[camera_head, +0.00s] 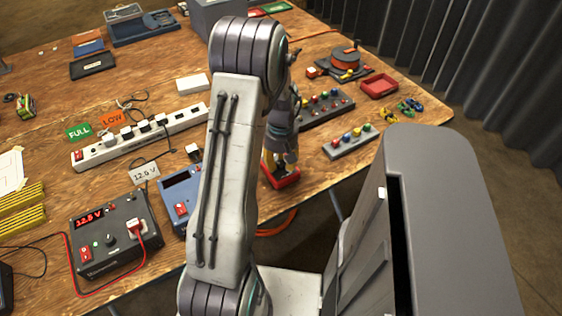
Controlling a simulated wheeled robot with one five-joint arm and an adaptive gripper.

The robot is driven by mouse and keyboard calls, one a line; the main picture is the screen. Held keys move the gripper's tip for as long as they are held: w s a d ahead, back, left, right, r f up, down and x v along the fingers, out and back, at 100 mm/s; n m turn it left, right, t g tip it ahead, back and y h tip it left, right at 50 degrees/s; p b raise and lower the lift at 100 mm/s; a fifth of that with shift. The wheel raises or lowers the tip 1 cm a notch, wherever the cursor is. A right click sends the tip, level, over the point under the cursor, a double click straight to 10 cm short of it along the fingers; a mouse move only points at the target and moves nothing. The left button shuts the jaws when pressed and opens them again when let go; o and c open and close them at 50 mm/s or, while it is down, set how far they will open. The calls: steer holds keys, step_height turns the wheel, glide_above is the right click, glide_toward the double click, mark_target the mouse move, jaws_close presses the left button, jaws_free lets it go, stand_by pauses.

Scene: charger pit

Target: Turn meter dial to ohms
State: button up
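My gripper (281,155) points down at the near edge of the wooden table, right of my arm's pale link. Its fingers are small and partly hidden, so I cannot tell whether they are open or shut. Directly under it is a red-edged object (283,180) with a bit of yellow, possibly the meter. My gripper covers most of it, and no dial or marking on it can be read. Whether the fingers touch it is unclear. A dark box (117,236) with a lit red voltage display, a small knob and red switches stands at the lower left.
A blue box (178,191) is partly behind my arm. A white power strip (143,137) with several plugs lies behind it. Button panels (349,141), a red tray (379,86) and a cable reel (345,60) are right. Yellow sticks (20,208) lie left.

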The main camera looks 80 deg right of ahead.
jaws_close()
steer(key=shift+m, duration=0.3)
steer(key=m+b, duration=0.1)
steer(key=m, duration=0.3)
steer(key=shift+f+m+b, duration=0.1)
steer(key=shift+m+b, duration=0.25)
steer(key=shift+m, duration=0.05)
steer(key=m+b, duration=0.1)
steer(key=m, duration=0.5)
steer(key=shift+a, duration=0.1)
steer(key=m+b, duration=0.1)
steer(key=m, duration=0.5)
steer(key=shift+m, duration=0.3)
steer(key=m, duration=0.5)
steer(key=shift+m, duration=0.4)
